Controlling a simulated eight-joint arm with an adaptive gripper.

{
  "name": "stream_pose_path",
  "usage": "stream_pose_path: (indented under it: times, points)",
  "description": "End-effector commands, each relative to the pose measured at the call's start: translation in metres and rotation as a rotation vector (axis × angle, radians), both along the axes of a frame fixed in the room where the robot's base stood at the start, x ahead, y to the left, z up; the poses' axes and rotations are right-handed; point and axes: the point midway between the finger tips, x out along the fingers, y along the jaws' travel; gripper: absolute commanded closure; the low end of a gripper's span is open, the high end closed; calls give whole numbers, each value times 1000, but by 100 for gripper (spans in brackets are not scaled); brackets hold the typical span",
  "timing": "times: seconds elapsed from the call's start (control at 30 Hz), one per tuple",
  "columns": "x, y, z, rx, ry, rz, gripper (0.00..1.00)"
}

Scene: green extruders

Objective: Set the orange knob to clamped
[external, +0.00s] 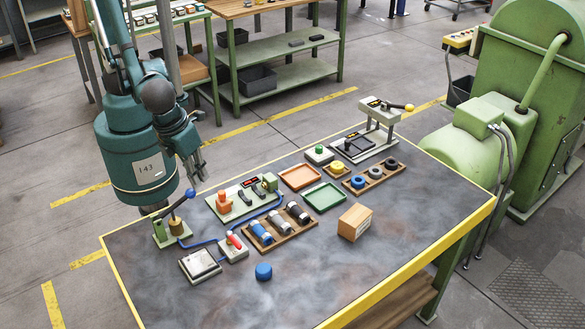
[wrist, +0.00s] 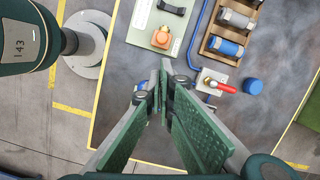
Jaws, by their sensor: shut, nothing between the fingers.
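The orange knob (external: 224,197) sits on a pale green plate (external: 233,212) on the table's left half, beside a dark lever-like part and a green block. In the wrist view the orange knob (wrist: 161,38) is at the top centre, just beyond the fingertips. Its pointing direction and any clamped marking are too small to read. My gripper (external: 202,177) is in the air above and left of the knob in the external view, apart from it. In the wrist view my gripper (wrist: 162,76) has its green fingers together at the tips, with nothing between them.
A blue-handled lever (external: 177,212) and a red-handled clamp (external: 234,242) stand near the plate, with a blue cable around it. A wooden rack (external: 282,236) of cylinders lies to the right. A blue cap (external: 263,271) and wooden block (external: 355,222) stand nearer the front.

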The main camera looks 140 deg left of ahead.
Motion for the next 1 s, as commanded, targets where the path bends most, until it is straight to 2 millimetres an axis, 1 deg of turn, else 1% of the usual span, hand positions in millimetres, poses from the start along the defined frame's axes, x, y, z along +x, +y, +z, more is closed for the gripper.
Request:
stream_pose_path:
  times: [0.67, 0.87, 1.0]
  points:
    - [1, 1, -4, 4, 18, -20, 100]
    - [1, 3, -13, 4, 17, -19, 100]
    - [0, 5, -24, 3, 16, -19, 100]
